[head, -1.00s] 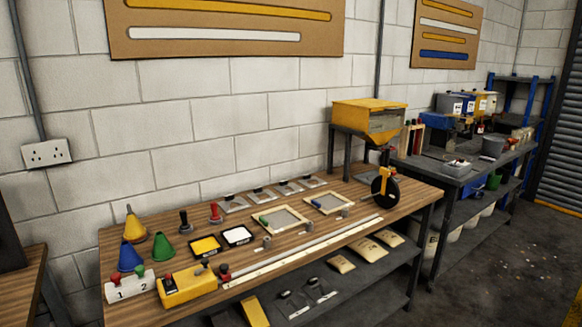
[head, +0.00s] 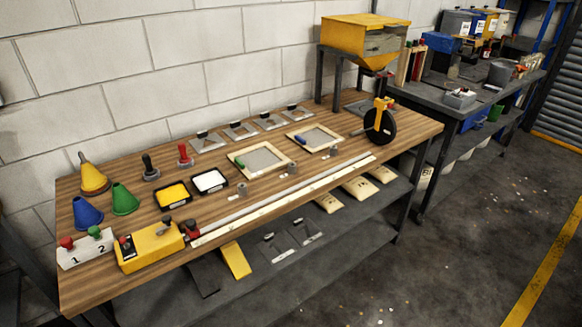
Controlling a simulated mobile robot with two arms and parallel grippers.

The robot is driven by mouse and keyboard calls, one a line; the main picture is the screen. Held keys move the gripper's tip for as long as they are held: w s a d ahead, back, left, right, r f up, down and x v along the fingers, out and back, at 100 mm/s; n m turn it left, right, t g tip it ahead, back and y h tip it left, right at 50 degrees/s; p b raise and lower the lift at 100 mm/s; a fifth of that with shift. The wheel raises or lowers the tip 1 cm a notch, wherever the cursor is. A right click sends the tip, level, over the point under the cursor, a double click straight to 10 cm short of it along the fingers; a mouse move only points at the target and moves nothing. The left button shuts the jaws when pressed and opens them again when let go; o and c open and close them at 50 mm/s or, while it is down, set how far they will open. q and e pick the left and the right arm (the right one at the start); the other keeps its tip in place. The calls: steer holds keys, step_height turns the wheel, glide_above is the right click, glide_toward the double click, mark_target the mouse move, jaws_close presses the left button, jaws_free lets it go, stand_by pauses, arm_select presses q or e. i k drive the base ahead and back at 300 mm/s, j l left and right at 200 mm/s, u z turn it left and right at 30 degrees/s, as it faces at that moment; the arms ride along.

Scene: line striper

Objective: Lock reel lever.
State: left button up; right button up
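A yellow box (head: 150,250) sits at the front left of the wooden workbench, at the near end of a long pale strip. A small dark-knobbed lever (head: 166,222) stands up on its top. I cannot tell for sure whether this box is the reel, or whether its lever is locked. A dark and red fitting (head: 190,229) sits at the box's right end, by the strip. A black wheel with a yellow handle (head: 379,122) stands at the bench's right end. Neither of my grippers shows in the head view.
Left of the box is a white block marked 1 and 2 (head: 86,251) with red and green knobs. Coloured cones (head: 125,200), paint trays (head: 210,181) and framed screens (head: 260,160) crowd the bench (head: 125,155). A yellow hopper (head: 362,38) stands behind.

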mark_target(122, 240)
steer(key=i+l, duration=0.2)
steer(key=i, duration=0.2)
steer(key=i+l+u, duration=0.1)
steer(key=i, duration=0.3)
steer(key=l+u, duration=0.1)
steer(key=u, duration=0.95)
